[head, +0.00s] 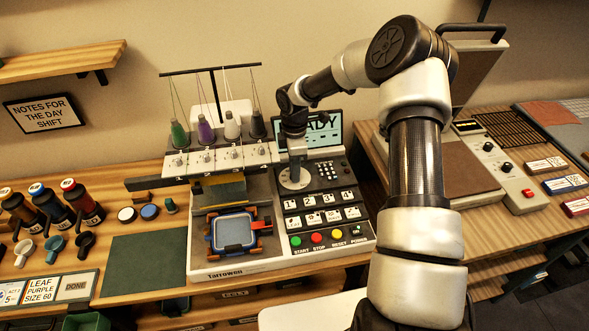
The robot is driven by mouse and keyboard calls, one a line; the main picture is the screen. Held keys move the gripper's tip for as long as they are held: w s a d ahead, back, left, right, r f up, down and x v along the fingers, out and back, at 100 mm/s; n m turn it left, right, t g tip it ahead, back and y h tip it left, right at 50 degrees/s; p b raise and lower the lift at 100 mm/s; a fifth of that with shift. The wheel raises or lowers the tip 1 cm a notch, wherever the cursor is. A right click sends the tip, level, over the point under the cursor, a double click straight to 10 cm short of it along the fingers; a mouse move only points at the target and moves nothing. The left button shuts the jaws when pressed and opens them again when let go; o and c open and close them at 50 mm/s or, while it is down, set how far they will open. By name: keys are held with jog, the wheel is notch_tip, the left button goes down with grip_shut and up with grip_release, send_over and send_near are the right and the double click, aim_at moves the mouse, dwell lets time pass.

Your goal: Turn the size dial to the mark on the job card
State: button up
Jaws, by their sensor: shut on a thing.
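The embroidery machine (205,269) stands on the wooden table with a dark control panel on its right side. The size dial, a pale grey disc (286,184), lies at the upper left of that panel. My gripper (297,173) points straight down over the dial and is shut on its knob. My gripper hides the knob and the dial's pointer, and the marks around it are too small to read. The job card (41,289) at the lower left reads "LEAF PURPLE SIZE 60". The screen (330,132) behind shows part of the word "READY", partly covered by my arm.
Thread cones (206,131) stand on the machine, left of my arm. A blue hoop (234,231) sits in front. START, STOP and RESET buttons (317,237) lie below the dial. A heat press (470,160) stands right. A green mat (144,265) lies bare at left.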

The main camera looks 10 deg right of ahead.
jog(key=shift+w+f+m+b, duration=0.1)
jog(key=shift+f+m+b, duration=0.1)
jog(key=shift+m+b, duration=0.8)
jog(key=m, duration=0.2)
jog(key=shift+r+m, duration=0.2)
jog(key=shift+m, duration=0.2)
jog(key=o, duration=1.1)
jog(key=shift+c, duration=0.2)
notch_tip(320, 180, up, 18)
jog(key=shift+f+b, duration=0.25)
jog(key=shift+b, duration=0.05)
